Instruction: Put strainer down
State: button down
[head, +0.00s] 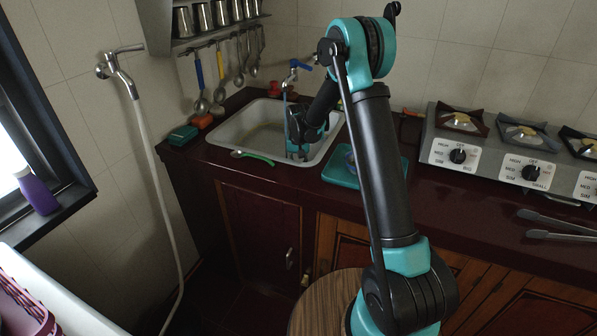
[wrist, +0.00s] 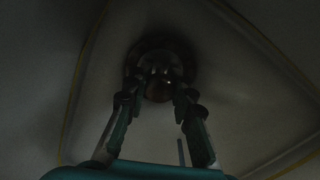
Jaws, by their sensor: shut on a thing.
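My gripper (head: 298,150) points down into the white sink (head: 222,128) at its right side. In the dark wrist view my gripper (wrist: 159,92) has its two fingertips on either side of a small round dark knob. The knob appears to belong to the strainer (wrist: 160,55), a dark round metal piece near the bottom of the basin. My gripper is shut on it. The picture is too dark to tell whether the strainer touches the sink floor or sits in the drain. The strainer is hidden in the head view by the sink rim and my gripper.
A green-handled tool (head: 253,156) lies on the sink's front rim. A teal tray (head: 340,172) stands right of the sink, partly behind my arm. A blue-handled tap (head: 297,66) is behind the basin. A green sponge (head: 183,135) lies left; the stove (head: 500,150) is right.

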jog(key=c, duration=1.3)
grip_release()
notch_tip(320, 180, up, 12)
jog(key=shift+r, duration=0.1)
